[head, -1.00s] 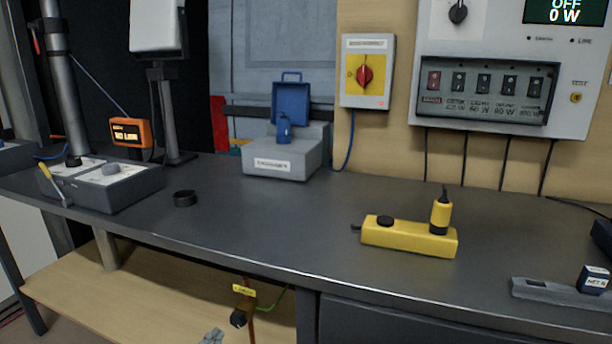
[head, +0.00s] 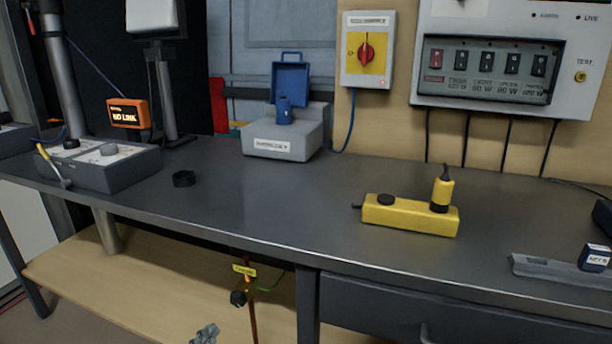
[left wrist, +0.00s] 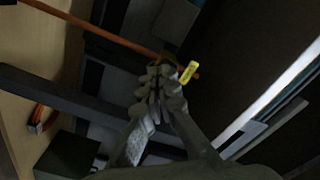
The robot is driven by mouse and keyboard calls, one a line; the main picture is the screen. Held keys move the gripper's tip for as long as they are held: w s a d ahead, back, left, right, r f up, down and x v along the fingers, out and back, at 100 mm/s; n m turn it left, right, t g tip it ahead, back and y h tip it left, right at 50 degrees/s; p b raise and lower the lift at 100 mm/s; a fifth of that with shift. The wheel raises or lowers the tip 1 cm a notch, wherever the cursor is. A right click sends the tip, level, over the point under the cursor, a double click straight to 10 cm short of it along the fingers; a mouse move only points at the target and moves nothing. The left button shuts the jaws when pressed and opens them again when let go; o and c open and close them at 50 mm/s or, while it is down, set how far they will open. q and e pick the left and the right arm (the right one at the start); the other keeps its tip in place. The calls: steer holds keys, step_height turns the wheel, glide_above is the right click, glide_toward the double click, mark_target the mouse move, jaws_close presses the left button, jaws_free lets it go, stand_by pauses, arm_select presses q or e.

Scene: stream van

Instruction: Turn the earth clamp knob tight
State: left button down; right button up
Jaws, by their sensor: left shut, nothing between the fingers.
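The earth clamp's black knob (head: 238,298) is under the bench, beside an upright copper-coloured rod (head: 254,320). A yellow tag (head: 244,270) hangs just above it, and a green wire runs off to the right. My left gripper (head: 205,331) shows at the bottom edge of the head view, below and left of the knob and apart from it. In the left wrist view its grey fingers (left wrist: 160,84) are shut with nothing between them. The yellow tag (left wrist: 189,72) and orange rod (left wrist: 95,28) lie beyond the fingertips. I cannot make out the knob there. My right gripper is not in view.
The dark bench top (head: 270,205) overhangs the clamp, with a wooden lower shelf (head: 130,285) to its left. A bench leg (head: 307,310) and drawer front (head: 400,312) stand to its right. A red-handled tool (left wrist: 42,118) shows in the left wrist view.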

mark_target(238, 299)
arm_select(q)
steer(key=w+d+m, duration=0.1)
steer(key=w+d, duration=0.1)
steer(key=w, duration=0.4)
steer(key=shift+d+f+m, duration=0.2)
steer(key=shift+m, duration=0.1)
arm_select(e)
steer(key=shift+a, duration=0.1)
arm_select(q)
steer(key=shift+w, duration=0.1)
steer(key=shift+d+r, duration=0.1)
steer(key=shift+r, duration=0.1)
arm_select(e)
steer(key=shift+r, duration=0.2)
arm_select(q)
steer(key=shift+d, duration=0.1)
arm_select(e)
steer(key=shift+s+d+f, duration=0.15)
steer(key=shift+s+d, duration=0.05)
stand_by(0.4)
